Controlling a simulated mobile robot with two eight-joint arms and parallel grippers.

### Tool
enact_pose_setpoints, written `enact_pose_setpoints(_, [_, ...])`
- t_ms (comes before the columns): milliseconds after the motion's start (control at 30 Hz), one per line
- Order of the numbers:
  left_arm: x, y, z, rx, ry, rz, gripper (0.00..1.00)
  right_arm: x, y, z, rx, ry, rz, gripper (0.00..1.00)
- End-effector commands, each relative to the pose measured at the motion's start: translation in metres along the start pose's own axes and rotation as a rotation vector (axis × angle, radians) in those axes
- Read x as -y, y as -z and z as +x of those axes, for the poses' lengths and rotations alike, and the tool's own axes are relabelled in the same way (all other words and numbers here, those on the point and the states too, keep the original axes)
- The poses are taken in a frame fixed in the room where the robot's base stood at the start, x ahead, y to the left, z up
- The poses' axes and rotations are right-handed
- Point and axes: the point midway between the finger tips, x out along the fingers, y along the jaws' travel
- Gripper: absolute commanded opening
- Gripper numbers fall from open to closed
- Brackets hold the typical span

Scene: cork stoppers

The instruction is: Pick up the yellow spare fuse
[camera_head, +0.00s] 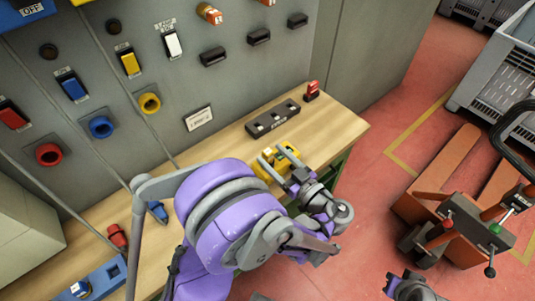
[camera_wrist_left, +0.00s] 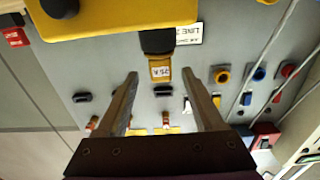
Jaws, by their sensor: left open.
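The yellow spare fuse (camera_wrist_left: 160,70) shows in the left wrist view as a small yellow end with a printed label, beside a dark part at the edge of a yellow block (camera_wrist_left: 120,16). In the head view the yellow block (camera_head: 264,169) lies on the bench, partly hidden by my left gripper (camera_head: 274,156). That gripper is open, its fingers pointing at the block. In the wrist view the fuse appears beyond and between the fingertips (camera_wrist_left: 160,82); I see no contact. A grey end at the bottom of the head view seems to be my right gripper (camera_head: 408,288); its jaws are unclear.
On the wooden bench (camera_head: 345,127) are a black holder (camera_head: 272,119), a red fuse (camera_head: 312,91), a blue fuse (camera_head: 157,211), another red fuse (camera_head: 117,236) and a blue holder (camera_head: 104,281). A grey switch panel (camera_head: 255,82) rises behind. A pallet truck (camera_head: 450,190) stands right.

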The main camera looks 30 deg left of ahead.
Motion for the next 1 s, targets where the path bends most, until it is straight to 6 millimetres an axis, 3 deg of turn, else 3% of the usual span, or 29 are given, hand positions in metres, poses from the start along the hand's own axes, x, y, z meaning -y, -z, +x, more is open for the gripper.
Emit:
enact_pose_setpoints(400, [0.002,-0.001,0.05,0.001,0.002,0.001,0.69,0.0,0.01,-0.01,-0.008,0.0,0.0,0.0])
enact_pose_setpoints(700, [0.002,-0.003,0.056,0.002,-0.002,0.002,0.69,0.0,0.01,-0.01,-0.008,0.0,0.0,0.0])
enact_pose_setpoints(767, [0.002,-0.003,0.056,0.002,-0.002,0.002,0.62,0.0,0.01,-0.01,-0.008,0.0,0.0,0.0])
enact_pose_setpoints(1000, [0.002,-0.002,0.056,0.002,-0.002,0.002,0.18,0.0,0.01,-0.01,-0.008,0.0,0.0,0.0])
